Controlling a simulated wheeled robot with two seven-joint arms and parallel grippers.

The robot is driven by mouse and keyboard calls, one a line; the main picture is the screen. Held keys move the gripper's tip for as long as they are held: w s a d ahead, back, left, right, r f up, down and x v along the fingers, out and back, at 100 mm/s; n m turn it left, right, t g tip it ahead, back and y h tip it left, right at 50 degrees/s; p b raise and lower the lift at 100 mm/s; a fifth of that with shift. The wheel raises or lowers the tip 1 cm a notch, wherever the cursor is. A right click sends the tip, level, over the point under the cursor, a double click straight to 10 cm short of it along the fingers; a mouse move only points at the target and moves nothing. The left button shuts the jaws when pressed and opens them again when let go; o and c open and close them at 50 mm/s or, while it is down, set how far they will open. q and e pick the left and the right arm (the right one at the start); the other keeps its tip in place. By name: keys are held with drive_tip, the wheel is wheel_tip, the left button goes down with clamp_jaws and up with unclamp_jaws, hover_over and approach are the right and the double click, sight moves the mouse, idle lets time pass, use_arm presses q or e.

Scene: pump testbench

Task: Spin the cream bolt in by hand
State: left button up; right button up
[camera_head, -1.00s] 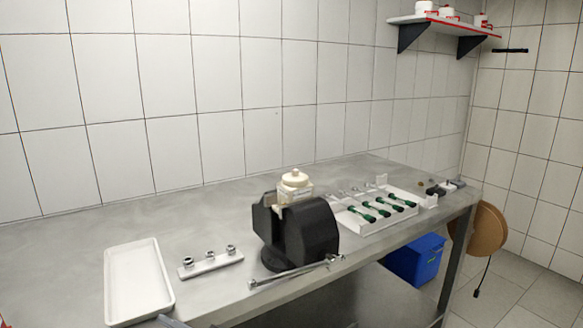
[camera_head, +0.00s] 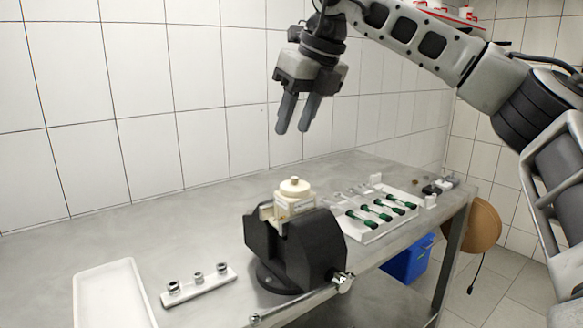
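The cream bolt (camera_head: 294,185) stands upright on top of a cream block (camera_head: 293,204). The block sits in the jaws of a black vise (camera_head: 306,248) on the metal bench. How deep the bolt sits cannot be told. My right gripper (camera_head: 293,131) hangs in the air above the bolt, pointing down. Its two fingers are apart with nothing between them, and it does not touch the bolt. My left gripper is not in view.
A metal bar handle (camera_head: 297,304) sticks out along the vise's front. A rack with several small metal fittings (camera_head: 198,286) and a white tray (camera_head: 114,295) lie left. A white tray with green-handled tools (camera_head: 367,232) lies right. The bench (camera_head: 222,218) is clear behind the rack.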

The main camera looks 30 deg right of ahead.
drive_tip(key=s+d+r+m+h, duration=0.1)
drive_tip(key=d+r, duration=0.2)
drive_tip(key=d, duration=0.1)
drive_tip(key=p, duration=0.3)
approach(296, 179)
drive_tip(key=x, duration=0.7)
drive_tip(key=shift+w+a+f, duration=0.1)
drive_tip(key=shift+w+f, duration=0.05)
drive_tip(key=shift+f, duration=0.25)
drive_tip(key=shift+b, duration=0.3)
clamp_jaws()
